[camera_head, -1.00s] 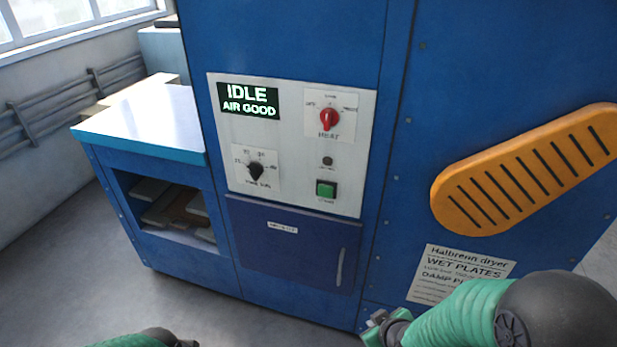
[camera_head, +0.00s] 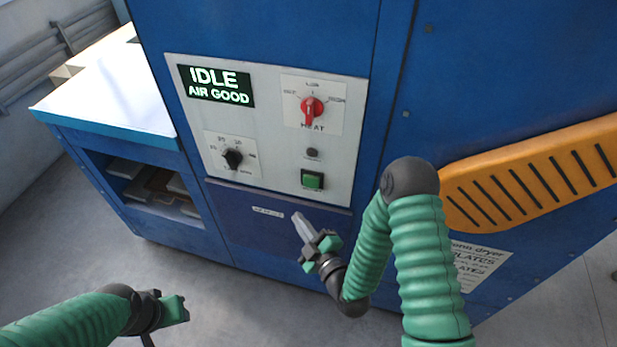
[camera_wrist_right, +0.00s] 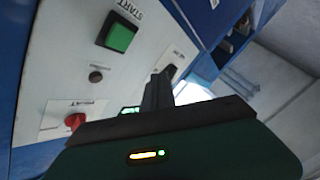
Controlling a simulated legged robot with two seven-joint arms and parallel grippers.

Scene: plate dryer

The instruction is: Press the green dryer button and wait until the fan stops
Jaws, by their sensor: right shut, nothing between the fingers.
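The green dryer button (camera_head: 312,180) sits in a black square frame low on the right of the pale control panel (camera_head: 270,160). It also shows in the right wrist view (camera_wrist_right: 118,36), marked START. The display (camera_head: 216,86) reads IDLE, AIR GOOD. My right gripper (camera_head: 298,218) is shut and empty, below and a little left of the button, apart from it in the picture. In the right wrist view its fingers (camera_wrist_right: 157,85) point toward the panel. My left gripper (camera_head: 182,308) is low at the left, away from the panel; its jaws are too unclear to read.
A red HEAT knob (camera_head: 312,107), a black dial (camera_head: 233,159) and a small dark round part (camera_head: 312,153) share the panel. An orange slotted guard (camera_head: 530,175) juts out at the right. A blue side table (camera_head: 110,95) stands at the left.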

